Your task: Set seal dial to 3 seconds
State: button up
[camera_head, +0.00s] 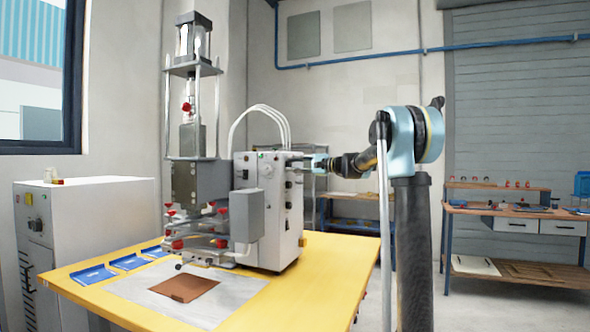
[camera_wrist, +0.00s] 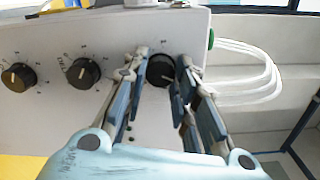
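The white control box (camera_head: 278,215) of the welding machine stands on the yellow table. The wrist view shows its panel (camera_wrist: 70,40) with three black dials in a row: left dial (camera_wrist: 18,77), middle dial (camera_wrist: 83,72) and right dial (camera_wrist: 160,70). The left and middle pointer marks show; their small labels are not readable. My gripper (camera_wrist: 161,72) has its fingers on either side of the right dial, apart, with small gaps seeming to show. The fingers partly cover this dial's surroundings, and its setting is not readable. In the head view my gripper (camera_head: 312,163) is at the box's right side.
Blue trays (camera_head: 93,274) and a brown sheet (camera_head: 185,288) lie on the yellow table (camera_head: 335,265). White hoses (camera_wrist: 250,75) curve out beside the panel. A grey cabinet (camera_head: 90,215) stands at left, a workbench (camera_head: 510,208) at right.

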jog(key=o, duration=0.4)
jog(key=shift+w+d+f, duration=0.15)
jog(key=shift+w, duration=0.05)
jog(key=shift+s, duration=0.1)
jog(key=v, duration=1.2)
